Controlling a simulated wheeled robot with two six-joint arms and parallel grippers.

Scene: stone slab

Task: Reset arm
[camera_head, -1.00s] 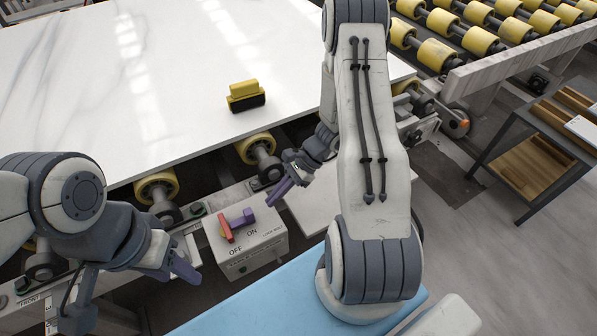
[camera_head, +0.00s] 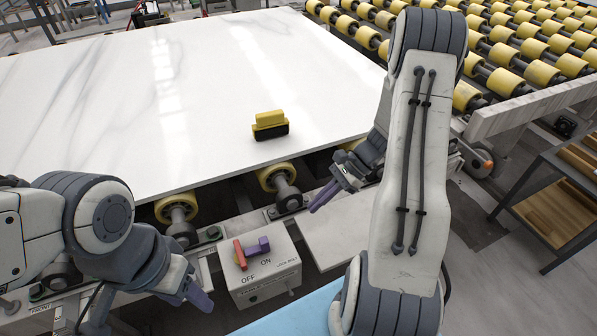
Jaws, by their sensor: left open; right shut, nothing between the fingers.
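My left gripper (camera_head: 195,294) is at the lower left, in front of and left of the switch box. One purple-grey finger shows clearly, and it is open with nothing visible in it. My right gripper (camera_head: 324,196) hangs above the machine edge, right of the switch box, with its purple fingers shut and empty. The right arm stands tall at the right of the view and hides part of the slab's edge. The switch box (camera_head: 268,284) is light grey with ON and OFF markings.
A white stone slab (camera_head: 200,85) lies on rollers with yellow rings. A yellow and black block (camera_head: 269,125) sits on it near the front edge. More rollers (camera_head: 520,70) fill the upper right. A dark shelf with wooden boards (camera_head: 555,212) stands at the right.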

